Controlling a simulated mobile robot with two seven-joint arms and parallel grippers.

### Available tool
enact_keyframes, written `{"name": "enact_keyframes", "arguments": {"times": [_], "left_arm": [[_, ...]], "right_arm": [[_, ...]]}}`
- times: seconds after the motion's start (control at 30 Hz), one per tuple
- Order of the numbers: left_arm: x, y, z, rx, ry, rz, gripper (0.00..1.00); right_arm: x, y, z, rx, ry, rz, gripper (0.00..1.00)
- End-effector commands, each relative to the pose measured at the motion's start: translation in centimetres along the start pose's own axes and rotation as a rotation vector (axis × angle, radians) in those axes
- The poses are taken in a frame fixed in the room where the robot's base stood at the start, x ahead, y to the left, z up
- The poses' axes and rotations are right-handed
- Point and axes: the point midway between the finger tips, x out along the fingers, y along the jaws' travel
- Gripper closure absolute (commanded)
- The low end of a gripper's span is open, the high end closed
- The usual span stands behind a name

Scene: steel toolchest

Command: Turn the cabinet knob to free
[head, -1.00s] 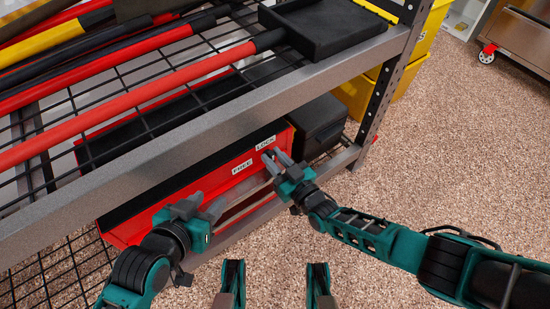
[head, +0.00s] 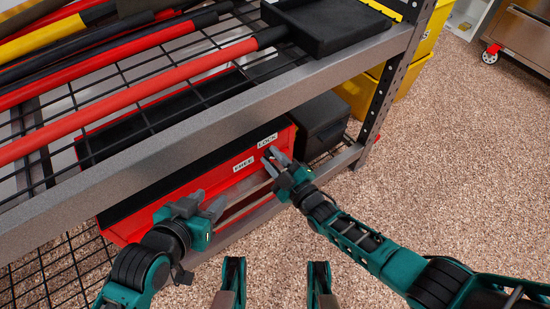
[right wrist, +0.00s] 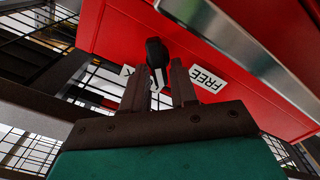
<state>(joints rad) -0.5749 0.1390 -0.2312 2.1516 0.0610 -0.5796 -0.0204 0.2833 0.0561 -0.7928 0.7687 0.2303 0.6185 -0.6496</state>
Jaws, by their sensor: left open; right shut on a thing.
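The red cabinet (head: 160,205) stands on the lower shelf, with white labels FREE (head: 243,163) and LOCK (head: 267,140) on its front. My right gripper (head: 271,156) is at the front just below the LOCK label. In the right wrist view its fingers (right wrist: 159,85) are shut on the black knob (right wrist: 156,52), which has a white stripe. The FREE label (right wrist: 208,78) is right of the fingers there; the other label is mostly hidden behind the left finger. In the head view my fingers largely hide the knob. My left gripper (head: 208,205) is open and empty, in front of the cabinet's left part.
A steel shelf edge (head: 200,130) runs above the cabinet, with red and yellow long-handled tools and a black tray (head: 325,25) on the wire rack. A black box (head: 322,125) sits right of the cabinet.

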Motion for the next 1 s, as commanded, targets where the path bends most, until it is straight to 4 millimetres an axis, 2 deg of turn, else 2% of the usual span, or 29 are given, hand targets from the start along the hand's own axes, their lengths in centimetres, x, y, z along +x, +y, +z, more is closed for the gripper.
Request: {"name": "enact_keyframes", "arguments": {"times": [0.6,1.0], "left_arm": [[0.53,0.4,0.24,-0.001,0.001,0.012,0.57],[0.56,0.39,0.08,-0.001,0.005,0.012,0.57]], "right_arm": [[0.05,-0.64,0.3,-0.572,-0.004,0.002,1.0],[0.09,-0.84,0.42,-0.817,-0.002,0.002,1.0]]}}
